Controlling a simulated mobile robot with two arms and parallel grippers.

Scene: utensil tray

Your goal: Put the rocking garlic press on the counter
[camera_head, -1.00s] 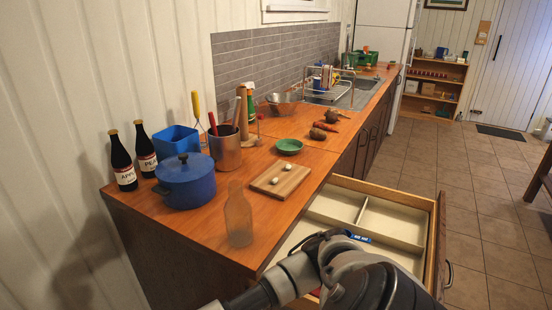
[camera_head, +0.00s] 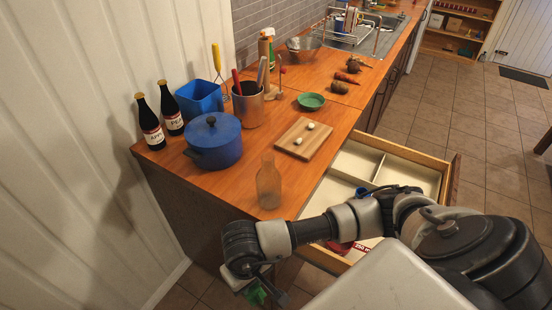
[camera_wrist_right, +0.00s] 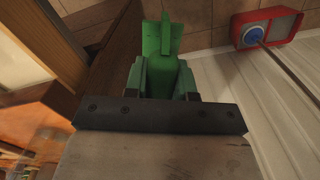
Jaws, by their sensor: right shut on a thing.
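My right gripper (camera_head: 256,283) is low at the bottom of the head view, below and in front of the counter's near end. It is shut on a green object (camera_head: 257,295), which I take to be the rocking garlic press. In the right wrist view the green object (camera_wrist_right: 160,40) stands up between the two fingers (camera_wrist_right: 160,82). The wooden counter (camera_head: 222,190) is beyond and above the gripper, apart from it. My left gripper is not in view.
A clear bottle (camera_head: 269,186) stands near the counter's front edge. A blue pot (camera_head: 215,142), cutting board (camera_head: 318,143) and green bowl (camera_head: 311,101) are farther back. The open drawer (camera_head: 437,165) is on the right, partly behind my arm. Bare counter lies left of the bottle.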

